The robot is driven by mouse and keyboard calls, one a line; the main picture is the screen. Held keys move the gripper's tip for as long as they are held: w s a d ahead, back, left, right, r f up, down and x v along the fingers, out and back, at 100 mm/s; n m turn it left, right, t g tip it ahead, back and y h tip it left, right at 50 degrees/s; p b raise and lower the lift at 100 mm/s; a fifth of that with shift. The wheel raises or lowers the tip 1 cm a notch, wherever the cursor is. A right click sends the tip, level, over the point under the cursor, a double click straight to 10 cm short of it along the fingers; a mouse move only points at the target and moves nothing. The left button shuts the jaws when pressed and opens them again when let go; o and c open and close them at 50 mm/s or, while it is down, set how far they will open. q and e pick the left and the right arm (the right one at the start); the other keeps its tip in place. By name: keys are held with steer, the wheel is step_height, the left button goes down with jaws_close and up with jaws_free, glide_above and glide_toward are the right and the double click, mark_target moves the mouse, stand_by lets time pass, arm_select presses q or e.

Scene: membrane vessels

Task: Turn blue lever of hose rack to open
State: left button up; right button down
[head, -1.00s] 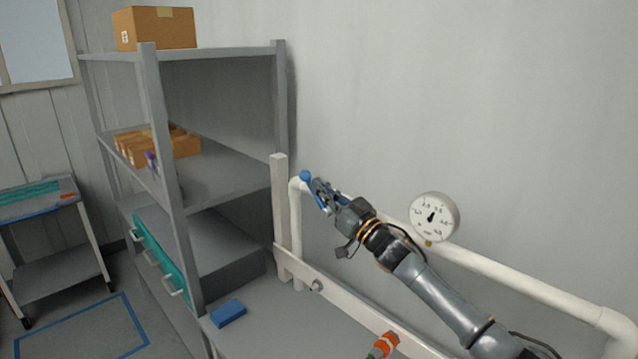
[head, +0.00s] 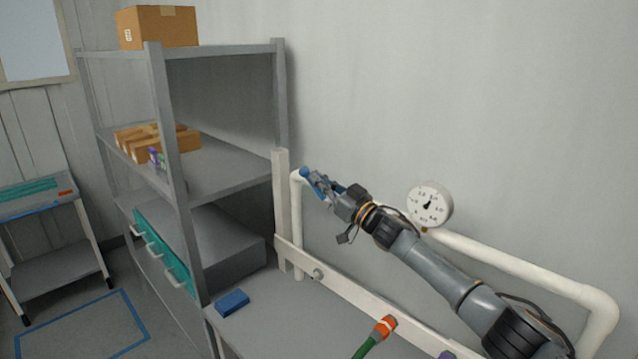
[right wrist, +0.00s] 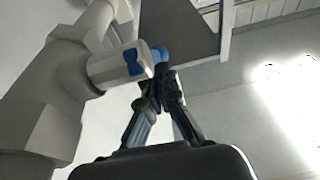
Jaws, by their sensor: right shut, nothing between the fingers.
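The blue lever shows as a rounded blue end (head: 305,172) at the top corner of the white pipe of the hose rack, by the wall. In the right wrist view its blue part (right wrist: 161,53) is just past my fingertips, beside a pale pipe fitting. My right gripper (head: 321,187) is shut with nothing between its fingers, its tips close against the lever; in the right wrist view the fingertips (right wrist: 160,78) meet. Whether they touch the lever I cannot tell. The gripper hides part of the lever. My left gripper is not in view.
A pressure gauge (head: 430,205) sits on the white pipe (head: 520,270) behind my right arm. A grey shelf (head: 225,175) with boxes stands left of the rack. A blue block (head: 232,303) and a hose with an orange connector (head: 384,327) are below.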

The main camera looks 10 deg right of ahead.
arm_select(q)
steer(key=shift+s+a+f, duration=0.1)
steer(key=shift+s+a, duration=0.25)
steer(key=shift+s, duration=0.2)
arm_select(e)
steer(key=shift+w+a+f, duration=0.1)
steer(key=shift+w, duration=0.05)
stand_by(3.4)
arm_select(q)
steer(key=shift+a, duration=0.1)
